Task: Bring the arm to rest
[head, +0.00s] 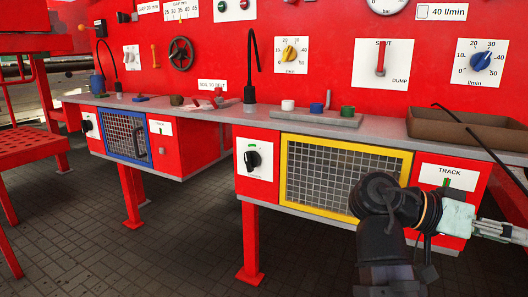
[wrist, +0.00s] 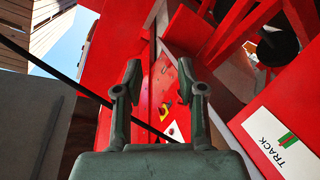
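My arm (head: 395,215) comes in at the lower right of the head view, bent in front of the yellow-framed mesh door. Its end reaches toward the right edge, below the TRACK label (head: 449,177), and my gripper is partly cut off there. In the wrist view my gripper (wrist: 160,76) has its two fingers apart with nothing between them. Red panels lie beyond the fingers, and the TRACK label also shows at the lower right (wrist: 283,143).
A grey bench ledge (head: 225,115) runs along the red wall panel. A brown tray (head: 430,128) sits on it at the right, near my arm, with a thin black rod (head: 475,137) there. Yellow-framed (head: 285,170) and blue-framed (head: 101,133) mesh doors are below.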

